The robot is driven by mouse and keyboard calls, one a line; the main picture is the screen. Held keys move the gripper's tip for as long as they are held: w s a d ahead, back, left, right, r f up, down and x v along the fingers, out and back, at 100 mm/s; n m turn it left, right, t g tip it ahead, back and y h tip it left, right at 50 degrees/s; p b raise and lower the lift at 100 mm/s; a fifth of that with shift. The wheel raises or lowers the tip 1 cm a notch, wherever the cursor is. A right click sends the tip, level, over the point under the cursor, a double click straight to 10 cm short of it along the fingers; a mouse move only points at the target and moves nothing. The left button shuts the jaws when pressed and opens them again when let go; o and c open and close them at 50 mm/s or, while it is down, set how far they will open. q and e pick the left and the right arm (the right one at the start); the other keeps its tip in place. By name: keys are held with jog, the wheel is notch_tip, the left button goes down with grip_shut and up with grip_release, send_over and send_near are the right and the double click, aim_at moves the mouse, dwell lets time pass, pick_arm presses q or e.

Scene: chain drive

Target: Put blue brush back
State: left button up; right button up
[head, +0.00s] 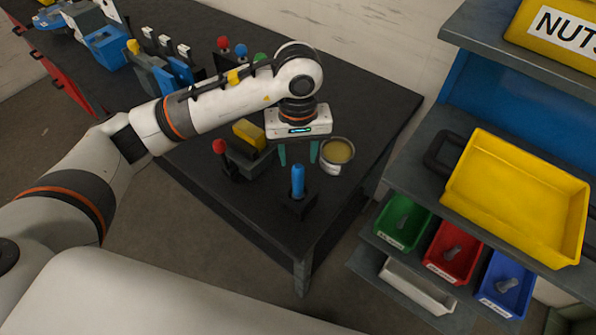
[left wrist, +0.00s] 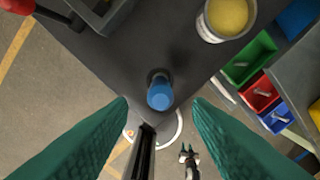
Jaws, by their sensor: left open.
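The blue brush (head: 298,180) stands upright near the front corner of the dark table, its blue handle up and its lower end in a small black holder (head: 298,206). I cannot see its bristles. In the left wrist view the blue brush (left wrist: 160,92) is seen from above, a little beyond the gap between the fingers. My left gripper (head: 298,152) has its teal fingers apart, with nothing between them. It hangs just behind the brush in the head view and does not appear to touch it.
A tin with yellow contents (head: 337,153) stands right of the gripper. A grey block with a yellow top (head: 250,136) and a red-knobbed tool (head: 222,153) stand to the left. A shelf with a yellow bin (head: 515,195) and small coloured bins is at the right.

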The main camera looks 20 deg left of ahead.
pick_arm(q)
jog(key=shift+r+b, duration=0.4)
jog(key=shift+r, duration=1.65)
